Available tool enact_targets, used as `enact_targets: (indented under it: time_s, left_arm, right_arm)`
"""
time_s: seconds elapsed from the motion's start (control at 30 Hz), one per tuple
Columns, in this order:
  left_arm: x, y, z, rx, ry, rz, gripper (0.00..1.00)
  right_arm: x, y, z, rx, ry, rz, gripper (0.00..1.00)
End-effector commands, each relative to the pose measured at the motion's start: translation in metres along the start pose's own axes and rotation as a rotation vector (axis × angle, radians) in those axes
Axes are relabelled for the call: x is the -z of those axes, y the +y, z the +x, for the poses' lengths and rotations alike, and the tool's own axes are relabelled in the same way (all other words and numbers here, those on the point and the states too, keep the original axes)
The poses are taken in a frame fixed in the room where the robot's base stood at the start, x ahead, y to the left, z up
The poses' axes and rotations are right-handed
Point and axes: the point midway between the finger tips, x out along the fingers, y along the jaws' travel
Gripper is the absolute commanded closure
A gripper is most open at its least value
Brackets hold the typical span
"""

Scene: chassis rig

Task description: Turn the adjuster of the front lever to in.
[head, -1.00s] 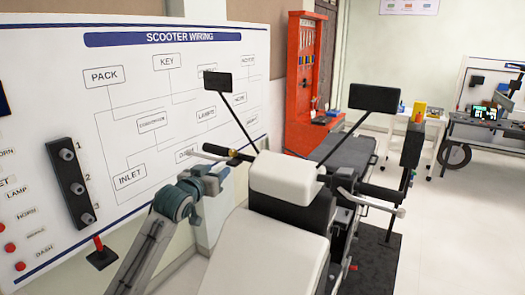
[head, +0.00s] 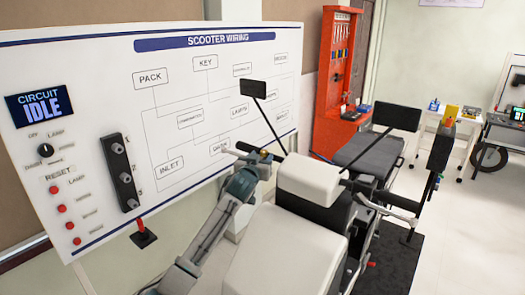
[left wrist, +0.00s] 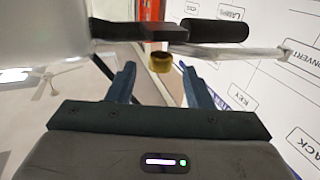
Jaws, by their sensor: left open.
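The adjuster (left wrist: 161,62) is a small brass-yellow barrel under the black lever mount in the left wrist view. It shows as a tiny yellow spot (head: 264,155) in the head view. The silver front lever (left wrist: 235,53) runs right from the mount, beside the black handlebar grip (left wrist: 217,33). My left gripper (left wrist: 160,86) is open, with one dark finger on each side of the adjuster's line. The adjuster appears just beyond the fingertips; contact cannot be told. In the head view my left gripper (head: 262,170) is at the handlebar. My right gripper is not in view.
Mirrors (head: 255,89) stand on thin stalks. The wiring board (head: 215,70) stands close behind the lever. Clear floor lies at the far right.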

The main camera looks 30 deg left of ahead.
Motion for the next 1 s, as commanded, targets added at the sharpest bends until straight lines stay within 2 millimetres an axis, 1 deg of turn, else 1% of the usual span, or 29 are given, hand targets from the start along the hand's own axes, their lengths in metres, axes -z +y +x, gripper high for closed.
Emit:
enact_targets:
  time_s: [0.03, 0.17, 0.4, 0.5, 0.53, 0.57, 0.6, 0.73, 0.77, 1.0]
  left_arm:
    - [0.003, 0.000, 0.005, 0.000, 0.000, -0.001, 0.54]
    - [0.001, 0.000, 0.013, 0.000, 0.000, -0.001, 0.54]
    - [-0.001, 0.001, 0.016, -0.001, 0.000, -0.001, 0.54]
    - [-0.001, 0.001, 0.016, -0.001, 0.000, -0.001, 0.54]
    - [-0.001, 0.000, 0.016, -0.001, 0.000, -0.001, 0.58]
    - [-0.001, 0.000, 0.016, -0.001, 0.000, -0.001, 0.63]
    - [0.000, 0.000, 0.016, -0.001, 0.000, -0.001, 0.71]
    - [0.000, 0.000, 0.016, -0.001, 0.000, -0.001, 0.97]
    - [0.000, 0.000, 0.016, -0.001, 0.000, -0.001, 0.98]
    - [-0.001, 0.000, 0.016, -0.011, 0.000, -0.001, 0.98]
  right_arm:
    - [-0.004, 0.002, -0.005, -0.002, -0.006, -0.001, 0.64]
    - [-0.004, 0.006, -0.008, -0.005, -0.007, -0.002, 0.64]
    - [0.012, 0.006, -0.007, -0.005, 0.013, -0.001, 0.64]
    - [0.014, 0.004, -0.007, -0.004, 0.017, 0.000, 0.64]
    - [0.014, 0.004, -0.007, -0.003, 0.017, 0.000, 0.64]
    - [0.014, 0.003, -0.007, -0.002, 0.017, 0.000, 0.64]
    - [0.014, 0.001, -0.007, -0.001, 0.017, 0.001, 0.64]
    - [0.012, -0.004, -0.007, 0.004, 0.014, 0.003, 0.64]
    - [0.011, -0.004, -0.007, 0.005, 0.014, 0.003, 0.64]
    - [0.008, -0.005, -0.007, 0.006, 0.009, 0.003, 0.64]
